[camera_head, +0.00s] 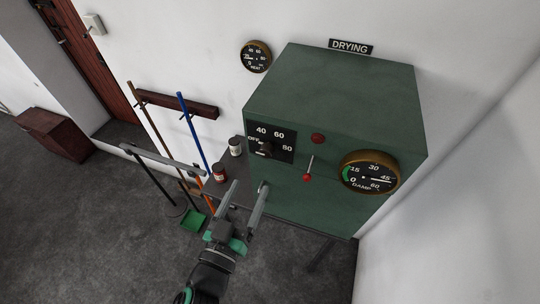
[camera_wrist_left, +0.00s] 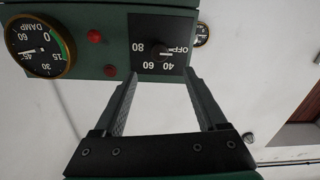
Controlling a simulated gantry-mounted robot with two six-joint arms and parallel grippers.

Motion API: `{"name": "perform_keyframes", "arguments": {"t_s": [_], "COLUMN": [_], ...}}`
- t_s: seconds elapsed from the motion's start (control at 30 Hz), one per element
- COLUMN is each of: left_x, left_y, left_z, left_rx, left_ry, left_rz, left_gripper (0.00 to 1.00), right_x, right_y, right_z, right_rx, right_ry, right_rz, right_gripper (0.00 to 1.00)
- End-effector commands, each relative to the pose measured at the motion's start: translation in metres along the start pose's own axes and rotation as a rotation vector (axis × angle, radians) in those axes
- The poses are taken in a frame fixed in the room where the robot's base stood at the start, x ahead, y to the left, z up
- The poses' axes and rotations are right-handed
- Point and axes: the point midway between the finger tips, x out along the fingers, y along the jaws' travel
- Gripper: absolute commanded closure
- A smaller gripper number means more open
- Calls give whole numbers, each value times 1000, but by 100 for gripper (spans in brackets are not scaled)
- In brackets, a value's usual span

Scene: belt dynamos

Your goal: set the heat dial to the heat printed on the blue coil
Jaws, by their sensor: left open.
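The heat dial is a dark knob (camera_head: 265,150) on a black plate (camera_head: 284,155) marked OFF, 40, 60 and 80, on the front of a green drying cabinet (camera_head: 340,95). The knob seems to point toward OFF, but it is small. In the left wrist view the knob (camera_wrist_left: 160,54) appears upside down, just beyond the fingertips and between them. My left gripper (camera_head: 250,185) is open and empty, below and in front of the dial, apart from it; its fingers (camera_wrist_left: 161,78) frame the plate in the wrist view. I see no blue coil. My right gripper is out of view.
A red-tipped lever (camera_head: 308,172) and a round damp gauge (camera_head: 369,172) sit right of the dial. A white jar (camera_head: 235,147) and a red jar (camera_head: 219,174) stand left of the cabinet. Long-handled tools lean at the left wall near a wooden chest (camera_head: 55,134).

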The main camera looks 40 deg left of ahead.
Motion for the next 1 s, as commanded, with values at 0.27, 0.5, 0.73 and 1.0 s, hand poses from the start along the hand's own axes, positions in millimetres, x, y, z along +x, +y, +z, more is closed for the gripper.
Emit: {"name": "perform_keyframes", "arguments": {"t_s": [0.27,0.5,0.73,1.0], "left_x": [45,96,114,115], "left_y": [-2,0,0,0], "left_z": [1,-3,-1,-1], "left_rx": [-4,-1,-2,-2], "left_ry": [4,0,1,1], "left_rz": [-6,-3,0,1], "left_gripper": [26,26,26,35], "right_x": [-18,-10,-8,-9], "right_y": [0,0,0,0], "right_z": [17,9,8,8], "right_rx": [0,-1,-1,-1], "right_ry": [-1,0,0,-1], "right_rz": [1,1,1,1], "right_gripper": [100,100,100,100]}}
